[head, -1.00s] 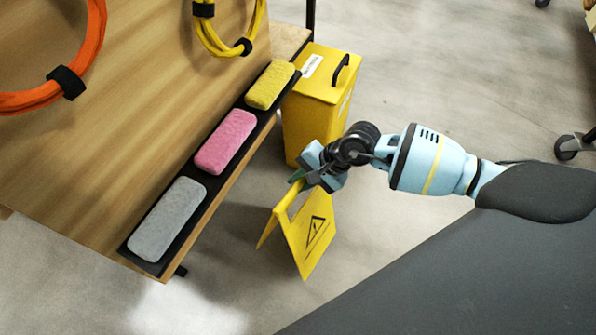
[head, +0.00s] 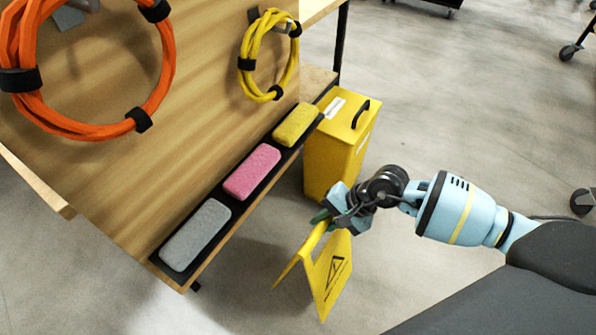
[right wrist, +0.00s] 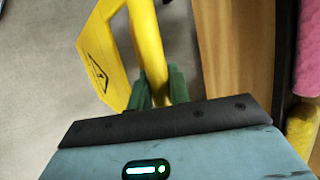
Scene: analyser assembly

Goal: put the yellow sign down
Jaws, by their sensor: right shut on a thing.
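The yellow sign (head: 330,274) is a folded A-shaped floor sign with a black warning triangle on its face. My right gripper (head: 326,218) is shut on its top edge, and the sign hangs upright below it, with its two panels spread. In the right wrist view the sign (right wrist: 106,58) runs up from between the green fingertips (right wrist: 158,88). I cannot tell whether its lower edges touch the floor. My left gripper is not in view.
A yellow box (head: 335,150) with a black handle stands just behind my right gripper. A wooden board with a black tray (head: 236,209) holding grey, pink and yellow sponges is to the left. Orange and yellow cable coils hang on the board. Grey floor (head: 440,110) is open behind.

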